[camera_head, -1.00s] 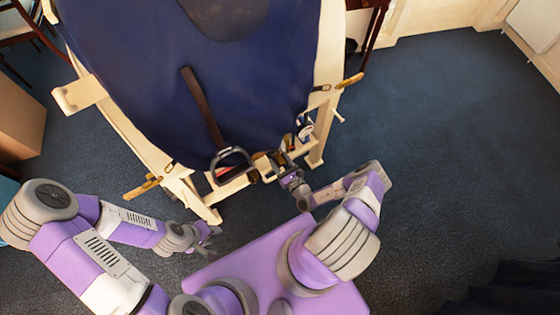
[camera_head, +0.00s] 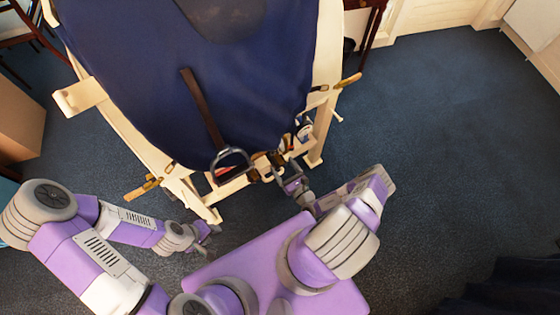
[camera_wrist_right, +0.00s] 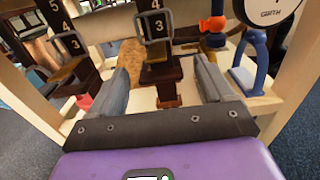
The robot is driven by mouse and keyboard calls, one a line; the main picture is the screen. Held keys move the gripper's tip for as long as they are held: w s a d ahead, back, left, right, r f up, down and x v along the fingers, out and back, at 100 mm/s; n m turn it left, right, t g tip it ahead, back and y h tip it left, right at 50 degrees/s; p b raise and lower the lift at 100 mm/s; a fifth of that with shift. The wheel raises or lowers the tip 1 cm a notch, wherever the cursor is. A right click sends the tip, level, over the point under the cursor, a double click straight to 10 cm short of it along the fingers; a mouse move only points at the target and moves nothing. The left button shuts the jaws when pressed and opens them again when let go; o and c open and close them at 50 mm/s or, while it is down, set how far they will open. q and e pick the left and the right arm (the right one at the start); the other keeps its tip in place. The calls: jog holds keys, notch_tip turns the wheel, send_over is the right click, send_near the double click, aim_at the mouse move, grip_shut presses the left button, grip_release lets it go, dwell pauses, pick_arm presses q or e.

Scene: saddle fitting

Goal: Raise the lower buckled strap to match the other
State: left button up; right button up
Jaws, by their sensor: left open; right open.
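Two dark straps with pale numbers and metal buckles hang side by side in the right wrist view. On the left strap (camera_wrist_right: 52,12) I read 5, 4 and 3, with its buckle (camera_wrist_right: 42,30) around the lower numbers. On the right strap (camera_wrist_right: 155,70) I read 4 and 3, with its buckle (camera_wrist_right: 153,42) around the 3. My right gripper (camera_wrist_right: 162,80) is open, its fingers on either side of the right strap's lower part, not closed on it. It shows small in the head view (camera_head: 280,174). My left gripper (camera_head: 212,230) is open and empty, low beside the stand.
A cream wooden stand (camera_head: 325,130) carries a dark blue cover (camera_head: 140,90). A brown leather with a metal stirrup (camera_head: 232,155) hangs in front. A blue-handled tool (camera_wrist_right: 249,70) and a round white gauge (camera_wrist_right: 268,12) stand right of the fingers.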

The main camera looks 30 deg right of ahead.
jog(key=s, duration=0.4)
jog(key=shift+d, duration=0.1)
dwell(0.8)
